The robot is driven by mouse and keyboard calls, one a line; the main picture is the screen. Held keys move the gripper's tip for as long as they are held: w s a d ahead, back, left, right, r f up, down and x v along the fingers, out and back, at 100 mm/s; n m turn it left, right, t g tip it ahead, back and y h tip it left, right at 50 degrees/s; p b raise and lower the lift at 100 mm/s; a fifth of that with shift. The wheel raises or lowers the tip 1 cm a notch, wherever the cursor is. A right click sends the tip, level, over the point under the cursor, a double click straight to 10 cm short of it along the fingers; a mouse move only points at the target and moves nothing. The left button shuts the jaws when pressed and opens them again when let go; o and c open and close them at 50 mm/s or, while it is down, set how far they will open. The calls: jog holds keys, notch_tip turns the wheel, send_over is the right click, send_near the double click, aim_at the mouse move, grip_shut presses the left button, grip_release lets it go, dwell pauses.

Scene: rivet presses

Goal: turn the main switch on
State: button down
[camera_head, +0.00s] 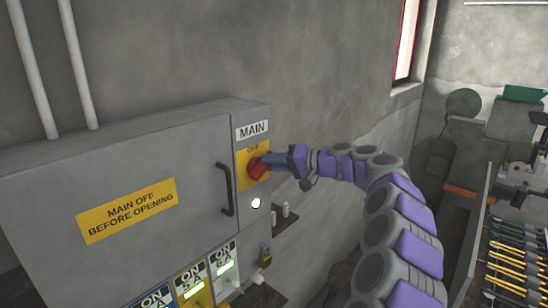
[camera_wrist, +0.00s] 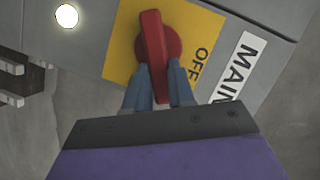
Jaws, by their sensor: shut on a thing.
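The main switch is a red rotary handle (camera_head: 258,168) on a yellow plate (camera_head: 243,181) under a "MAIN" label (camera_head: 252,130) on a grey electrical cabinet. In the wrist view the red handle (camera_wrist: 154,48) stands across the yellow plate (camera_wrist: 122,48), with "OFF" printed beside it. My gripper (camera_head: 270,163) reaches the handle from the right. In the wrist view my gripper's blue fingers (camera_wrist: 160,75) are shut on the lower part of the handle. The fingers hide part of the handle and the plate.
A white round lamp (camera_head: 256,203) is lit below the switch. The cabinet door has a black handle (camera_head: 225,190) and a "MAIN OFF BEFORE OPENING" sign (camera_head: 127,211). Smaller switches marked "ON" (camera_head: 192,285) line the lower edge. A rack of yellow-handled tools (camera_head: 515,265) stands at right.

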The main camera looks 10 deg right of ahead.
jog(key=m+y+p, duration=0.1)
jog(key=m, duration=0.1)
jog(key=f+m+y+p, duration=0.1)
jog(key=m, duration=0.2)
jog(key=shift+w+d+f+t, duration=0.1)
jog(key=shift+w+d+t, duration=0.1)
jog(key=shift+t, duration=0.2)
dwell(0.4)
jog(key=c, duration=1.3)
grip_release()
jog(key=shift+f, duration=0.1)
jog(key=o, duration=0.3)
jog(key=shift+w+a+f, duration=0.2)
jog(key=shift+w+f, duration=0.05)
jog(key=shift+w, duration=0.1)
jog(key=shift+o, duration=0.2)
jog(key=b+v, duration=0.1)
jog(key=v, duration=1.6)
jog(key=shift+d+b, duration=0.35)
jog(key=shift+f, duration=0.15)
